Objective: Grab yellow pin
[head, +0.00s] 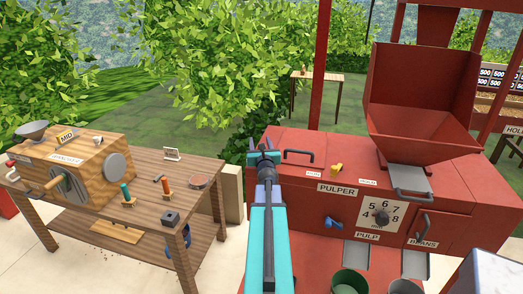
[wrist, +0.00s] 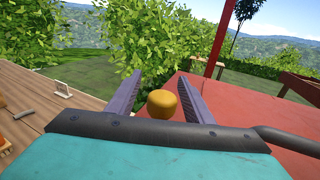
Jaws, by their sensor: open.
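My gripper (head: 266,158) is at the left end of the red pulper's top, with its jaws apart and empty. In the wrist view its two purple-grey fingers (wrist: 159,76) stand either side of a rounded yellow-orange knob (wrist: 162,103), which looks like the yellow pin's head. I cannot tell whether a finger touches it. The gripper hides that spot in the head view. Another small yellow piece (head: 337,168) stands on the pulper top, right of the dark handle (head: 298,157).
The red pulper (head: 340,148) carries a large hopper (head: 421,100) at right. A dark handle (wrist: 288,138) lies just right of my gripper in the wrist view. A wooden workbench (head: 150,215) with tools stands at left.

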